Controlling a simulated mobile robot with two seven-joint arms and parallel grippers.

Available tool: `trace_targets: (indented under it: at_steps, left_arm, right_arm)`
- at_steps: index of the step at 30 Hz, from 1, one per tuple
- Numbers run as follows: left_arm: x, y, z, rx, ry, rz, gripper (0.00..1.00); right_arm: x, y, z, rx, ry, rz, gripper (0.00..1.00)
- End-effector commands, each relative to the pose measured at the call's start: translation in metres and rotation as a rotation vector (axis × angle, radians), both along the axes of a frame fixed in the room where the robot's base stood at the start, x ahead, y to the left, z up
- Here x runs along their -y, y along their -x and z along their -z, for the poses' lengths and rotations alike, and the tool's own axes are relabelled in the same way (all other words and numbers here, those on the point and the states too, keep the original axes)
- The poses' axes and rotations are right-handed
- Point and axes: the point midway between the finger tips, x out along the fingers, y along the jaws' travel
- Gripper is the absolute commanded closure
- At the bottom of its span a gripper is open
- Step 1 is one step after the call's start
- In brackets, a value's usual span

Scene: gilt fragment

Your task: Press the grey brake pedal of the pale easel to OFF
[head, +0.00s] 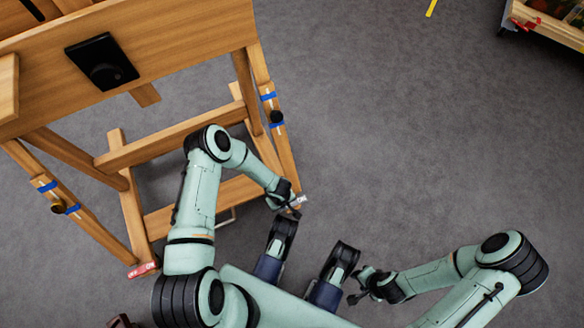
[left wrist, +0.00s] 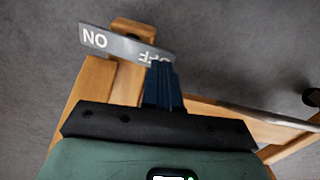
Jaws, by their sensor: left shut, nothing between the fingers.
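The pale wooden easel (head: 150,60) fills the left of the head view. Its grey brake pedal (head: 303,199) is at the foot of its right leg, beside my left gripper (head: 290,207). In the left wrist view the grey pedal (left wrist: 120,44) is a plate lettered ON at the left and OFF at the right. My left gripper (left wrist: 160,66) is shut and empty, with its fingertips over the OFF end, partly hiding the letters. I cannot tell if they touch it. My right gripper (head: 360,286) is off to the right, away from the easel; its jaws are unclear.
A red pedal (head: 143,269) lettered OFF and ON is at the easel's left foot. The easel's wooden bars stand close to my left arm. A wooden cart (head: 550,25) is at the top right. The grey floor (head: 430,140) between is clear, except for a yellow strip (head: 431,8).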

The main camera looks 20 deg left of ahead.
Motion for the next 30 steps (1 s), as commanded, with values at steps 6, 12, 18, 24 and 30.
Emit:
trace_targets:
  at_steps: [6, 12, 18, 24, 30]
  left_arm:
    - [0.000, 0.000, 0.002, 0.000, 0.000, 0.000, 1.00]
    - [0.000, 0.000, 0.006, 0.000, 0.000, 0.001, 1.00]
    - [0.000, 0.000, 0.009, 0.000, 0.000, 0.001, 1.00]
    - [0.000, 0.000, 0.012, 0.000, 0.000, 0.001, 1.00]
    - [0.000, 0.000, 0.015, 0.000, 0.000, 0.000, 1.00]
  right_arm:
    - [0.000, 0.000, 0.001, 0.000, 0.000, 0.000, 0.57]
    - [0.000, -0.001, 0.003, 0.000, 0.000, 0.000, 0.57]
    - [0.000, -0.001, 0.005, 0.000, 0.000, 0.000, 0.57]
    - [0.000, -0.001, 0.007, 0.000, 0.000, 0.000, 0.57]
    - [0.000, -0.002, 0.009, 0.000, 0.000, 0.000, 0.57]
